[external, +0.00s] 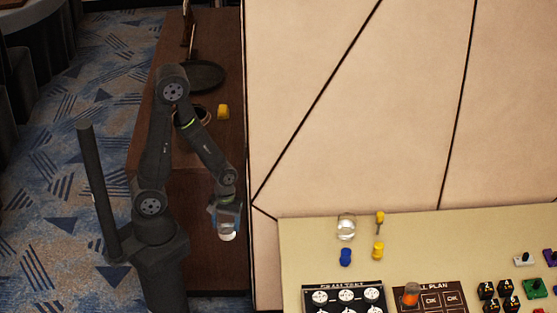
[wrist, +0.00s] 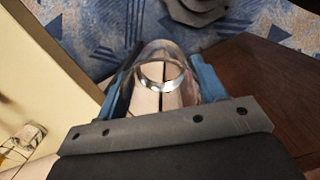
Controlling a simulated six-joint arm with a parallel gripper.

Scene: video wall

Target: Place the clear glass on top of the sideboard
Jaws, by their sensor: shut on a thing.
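My gripper (external: 226,212) is shut on a clear glass (external: 227,235), held in the air in front of the sideboard. In the wrist view the clear glass (wrist: 164,66) sits between my two blue fingers, with its round rim showing. The brown wooden sideboard (external: 228,150) stands behind my arm in the external view. Its top carries a dark round tray (external: 205,75) and a yellow object (external: 223,111). Brown wood shows at the right of the wrist view. A second clear glass (external: 346,227) stands on the pale table (external: 300,250).
A pale panelled wall (external: 350,110) rises right beside the sideboard. Blue (external: 345,257) and yellow (external: 378,251) items, boards and several small blocks lie on the table. Part of the sideboard top is hidden by my arm; bare wood shows near its front right.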

